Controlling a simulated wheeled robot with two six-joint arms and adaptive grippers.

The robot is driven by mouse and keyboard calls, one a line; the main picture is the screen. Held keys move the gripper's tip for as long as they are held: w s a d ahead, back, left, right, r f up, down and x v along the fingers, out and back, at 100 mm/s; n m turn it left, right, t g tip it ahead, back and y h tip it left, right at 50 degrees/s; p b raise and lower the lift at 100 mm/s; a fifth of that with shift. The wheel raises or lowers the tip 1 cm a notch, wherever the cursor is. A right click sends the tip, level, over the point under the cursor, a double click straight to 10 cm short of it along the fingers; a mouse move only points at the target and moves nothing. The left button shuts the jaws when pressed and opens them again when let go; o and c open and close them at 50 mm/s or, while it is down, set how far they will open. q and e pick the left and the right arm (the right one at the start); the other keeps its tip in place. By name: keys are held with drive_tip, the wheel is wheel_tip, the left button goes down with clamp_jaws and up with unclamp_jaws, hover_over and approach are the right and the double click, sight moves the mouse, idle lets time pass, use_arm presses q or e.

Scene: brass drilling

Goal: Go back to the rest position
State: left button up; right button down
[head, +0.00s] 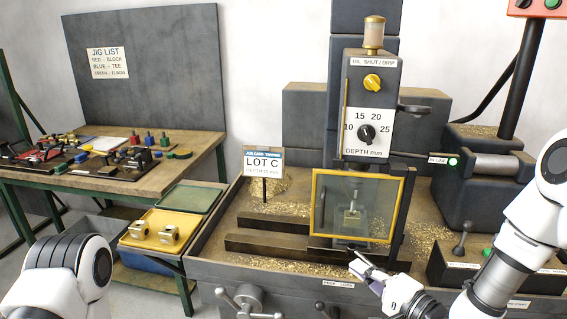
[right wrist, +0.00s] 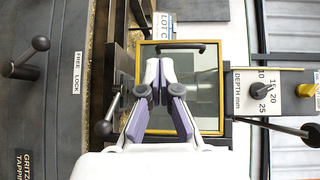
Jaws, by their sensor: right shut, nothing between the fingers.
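My right gripper (head: 362,265) is at the front edge of the drilling machine, low and in front of the yellow-framed guard window (head: 318,205). Its fingers are shut and empty. In the right wrist view the shut fingers (right wrist: 159,66) point toward the guard window (right wrist: 208,88) and overlap it in the picture; I cannot tell how near they are. Of my left arm only a white rounded link shows at the lower left of the head view; the left gripper is out of view.
Behind the guard stands the drill head with its depth dial (head: 366,133). A LOT C sign (head: 263,162) stands on the chip-strewn bed. At left, a yellow tray (head: 146,240) holds two metal parts, beside a jig bench (head: 118,187). Lever handles (head: 240,300) stick out from the machine's front.

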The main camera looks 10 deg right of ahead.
drive_tip(key=s+f+n+g+h, duration=0.1)
drive_tip(key=s+f+g, duration=0.3)
drive_tip(key=f, duration=0.5)
drive_tip(key=s+a+f+n+g+h, duration=0.1)
drive_tip(key=s+f+h, duration=0.1)
drive_tip(key=s+f, duration=0.45)
drive_tip(key=s+f+n+g+h, duration=0.1)
drive_tip(key=s+f+g, duration=0.25)
drive_tip(key=f, duration=0.65)
drive_tip(key=s+d+f+n+g+h, duration=0.2)
drive_tip(key=s+n+g, duration=0.1)
drive_tip(key=s, duration=0.4)
drive_tip(key=s+d+f+n+g+h, duration=0.2)
drive_tip(key=s+d+f+n+g, duration=0.1)
drive_tip(key=s+n, duration=0.2)
drive_tip(key=shift+s+f+n+h, duration=0.3)
drive_tip(key=shift+s+f+n, duration=0.1)
drive_tip(key=shift+s, duration=0.7)
drive_tip(key=shift+s+d, duration=0.1)
